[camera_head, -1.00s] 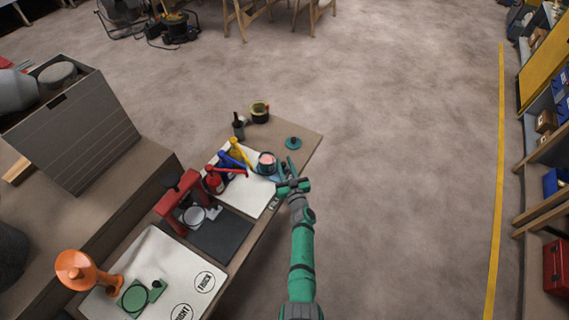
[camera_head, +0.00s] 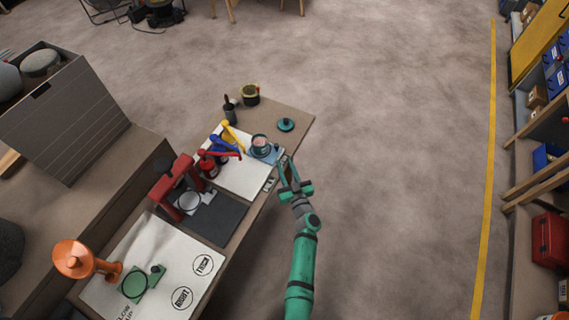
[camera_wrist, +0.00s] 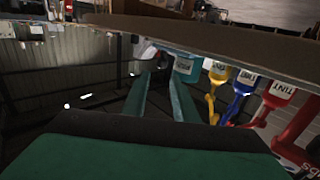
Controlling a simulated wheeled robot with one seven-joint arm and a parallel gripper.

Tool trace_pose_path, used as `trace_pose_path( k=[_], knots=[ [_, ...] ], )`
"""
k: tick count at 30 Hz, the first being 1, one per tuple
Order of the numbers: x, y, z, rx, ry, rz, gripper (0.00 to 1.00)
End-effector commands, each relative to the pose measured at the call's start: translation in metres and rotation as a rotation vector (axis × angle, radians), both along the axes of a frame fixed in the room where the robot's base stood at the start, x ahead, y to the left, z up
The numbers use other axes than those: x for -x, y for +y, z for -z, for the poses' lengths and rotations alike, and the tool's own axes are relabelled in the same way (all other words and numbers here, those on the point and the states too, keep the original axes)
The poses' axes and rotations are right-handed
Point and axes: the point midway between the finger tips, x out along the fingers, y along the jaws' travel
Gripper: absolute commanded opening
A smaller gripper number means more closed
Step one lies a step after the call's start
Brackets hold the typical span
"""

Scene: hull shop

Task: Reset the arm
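My green arm reaches up from the bottom of the head view, along the right edge of the workbench (camera_head: 240,225). My gripper (camera_head: 287,172) is at its end, beside the bench edge and close to a teal cup-like container (camera_head: 262,146). In the wrist view the two teal fingers (camera_wrist: 160,98) stand apart with nothing seen between them. The teal container (camera_wrist: 186,68) appears just beyond the fingertips there; I cannot tell if they touch it.
Red, blue and yellow bottles (camera_head: 220,145) stand on a white mat. A red press-like device (camera_head: 172,182), a green part (camera_head: 140,284) and an orange stand (camera_head: 82,260) are on the bench. Open floor (camera_head: 400,150) lies right, up to shelves (camera_head: 545,200).

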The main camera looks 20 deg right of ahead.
Motion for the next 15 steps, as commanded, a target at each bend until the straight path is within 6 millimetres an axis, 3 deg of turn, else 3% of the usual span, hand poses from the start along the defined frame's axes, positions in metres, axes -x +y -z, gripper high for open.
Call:
trace_pose_path(
  k=[11, 15],
  knots=[
    [-0.0004, -0.0001, -0.0001, 0.0, 0.0, 0.0, 0.26],
    [0.0057, 0.0092, 0.0006, -0.004, -0.004, 0.001, 0.26]
  ],
)
